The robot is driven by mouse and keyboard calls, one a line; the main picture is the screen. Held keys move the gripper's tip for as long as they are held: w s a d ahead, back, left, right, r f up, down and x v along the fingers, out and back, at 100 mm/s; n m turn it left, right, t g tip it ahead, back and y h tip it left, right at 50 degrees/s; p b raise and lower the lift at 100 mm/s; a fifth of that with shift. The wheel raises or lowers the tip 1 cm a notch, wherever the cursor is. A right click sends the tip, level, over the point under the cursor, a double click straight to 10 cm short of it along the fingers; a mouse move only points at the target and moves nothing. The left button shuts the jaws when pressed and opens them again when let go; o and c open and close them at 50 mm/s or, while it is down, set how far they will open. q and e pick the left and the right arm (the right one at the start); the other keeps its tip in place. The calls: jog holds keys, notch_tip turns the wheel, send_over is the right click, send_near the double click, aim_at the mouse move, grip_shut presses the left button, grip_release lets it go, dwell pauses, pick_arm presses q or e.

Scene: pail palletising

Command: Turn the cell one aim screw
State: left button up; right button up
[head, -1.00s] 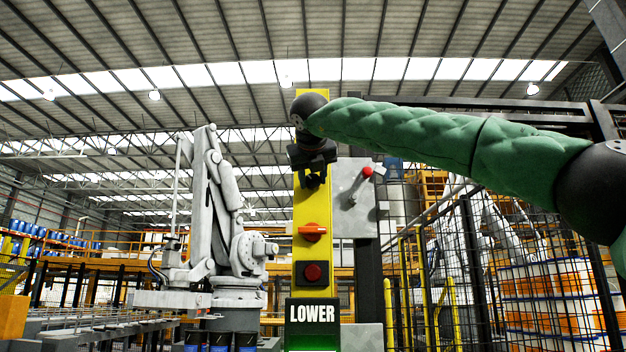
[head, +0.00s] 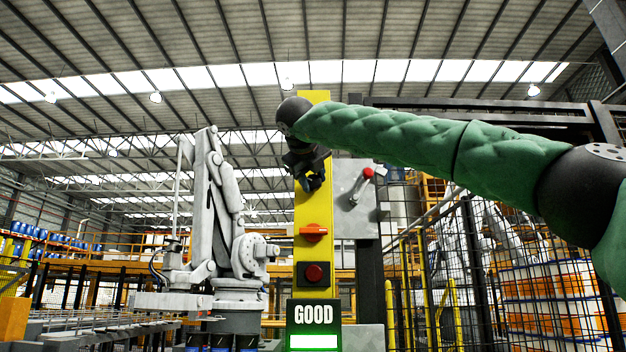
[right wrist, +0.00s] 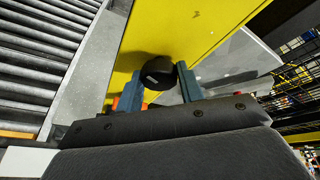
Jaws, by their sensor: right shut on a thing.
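The yellow post (head: 313,209) stands in the middle of the head view. My right gripper (head: 313,186) is in front of its upper part, tilted, with the green-sleeved arm coming in from the right. In the right wrist view the gripper (right wrist: 160,88) is shut on a round black knob (right wrist: 158,73), the aim screw, between its two blue-grey fingers against the yellow post. A small pale mark shows on the knob. Below, the post carries an orange switch (head: 313,231), a red button (head: 314,273) and a display (head: 314,314) reading GOOD over a lit green bar. My left gripper is not in view.
A grey box (head: 345,215) with a red-tipped lever (head: 364,180) sits right of the post. A white robot arm (head: 218,220) stands to the left. Mesh fencing (head: 470,260) is at the right. Rollers (right wrist: 40,60) show left in the right wrist view.

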jog(key=shift+a, duration=0.1)
jog(key=o, duration=1)
jog(key=shift+c, duration=0.2)
jog(key=shift+s, duration=0.1)
jog(key=shift+s+a+r+b, duration=0.1)
jog(key=shift+s+b, duration=0.2)
jog(key=shift+s, duration=0.2)
pick_arm(q)
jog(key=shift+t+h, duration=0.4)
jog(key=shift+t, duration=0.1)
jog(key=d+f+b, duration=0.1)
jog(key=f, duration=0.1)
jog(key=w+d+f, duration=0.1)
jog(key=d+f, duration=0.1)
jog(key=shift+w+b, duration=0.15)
jog(key=shift+b, duration=0.25)
pick_arm(e)
jog(key=v, duration=0.6)
jog(key=shift+s+r, duration=0.2)
jog(key=shift+s, duration=0.15)
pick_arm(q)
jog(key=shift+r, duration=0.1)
pick_arm(e)
jog(key=shift+a, duration=0.1)
